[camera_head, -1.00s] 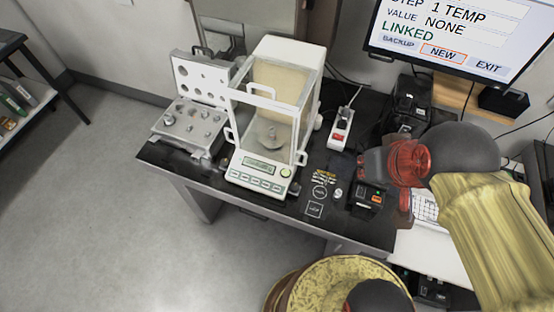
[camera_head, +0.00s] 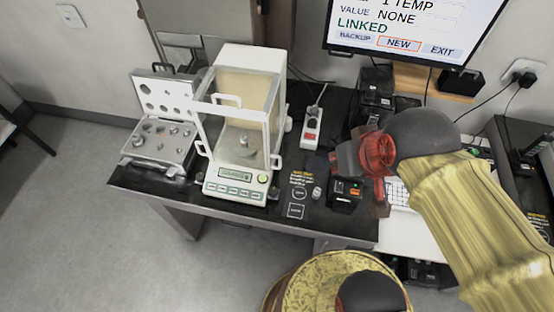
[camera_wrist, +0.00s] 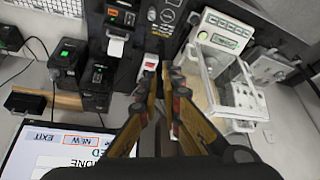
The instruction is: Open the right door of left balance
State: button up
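The left balance (camera_head: 236,188) is a white weighing balance with a glass draft chamber, standing on the black table. Its right door (camera_head: 274,125) looks shut, and a small white handle (camera_head: 277,161) shows at the chamber's lower front right corner. A metal pan stands inside. My gripper (camera_head: 338,160) is to the right of the balance, apart from it, over the black table. In the wrist view my gripper (camera_wrist: 163,82) has its fingers apart with nothing between them. The balance (camera_wrist: 208,52) lies right of the fingers there. The right door's handle is hard to make out in that view.
An open weight case (camera_head: 160,145) stands left of the balance. A white power strip (camera_head: 312,128) lies between balance and gripper. A small black device (camera_head: 346,192) sits below my gripper. A monitor (camera_head: 415,30) hangs at the back right.

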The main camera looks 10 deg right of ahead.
aim_at(280, 159)
jog(key=shift+o, duration=1.2)
jog(key=d+f+m+g+b, duration=0.1)
jog(key=d+f+b, duration=0.1)
jog(key=f, duration=0.5)
jog(key=shift+s+d+f+g+h, duration=0.15)
jog(key=shift+d+g+h, duration=0.2)
jog(key=shift+d, duration=0.3)
jog(key=shift+o, duration=0.7)
notch_tip(280, 159, down, 10)
jog(key=m+g+y+b, duration=0.1)
jog(key=m+g+b, duration=0.1)
jog(key=m+g, duration=0.1)
jog(key=shift+s+d+y, duration=0.25)
jog(key=shift+d+y, duration=0.1)
jog(key=shift+d, duration=0.1)
jog(key=s+a+f+m+g+y+b, duration=0.1)
jog(key=a+f+m+y+b, duration=0.15)
jog(key=f, duration=0.25)
jog(key=s+a+f+m+g+y+b, duration=0.1)
jog(key=a+f+m+y, duration=0.15)
jog(key=f, duration=0.25)
jog(key=w+a+f+m+t+y+b, duration=0.2)
jog(key=w+a+f+m+t+y, duration=0.15)
jog(key=w+m+y, duration=0.35)
jog(key=w+d+r+m+t+y, duration=0.2)
jog(key=w+r+m+t, duration=0.4)
jog(key=w+m+t, duration=0.3)
jog(key=shift+g, duration=0.7)
jog(key=shift+b+x, duration=0.8)
jog(key=shift+x, duration=3.55)
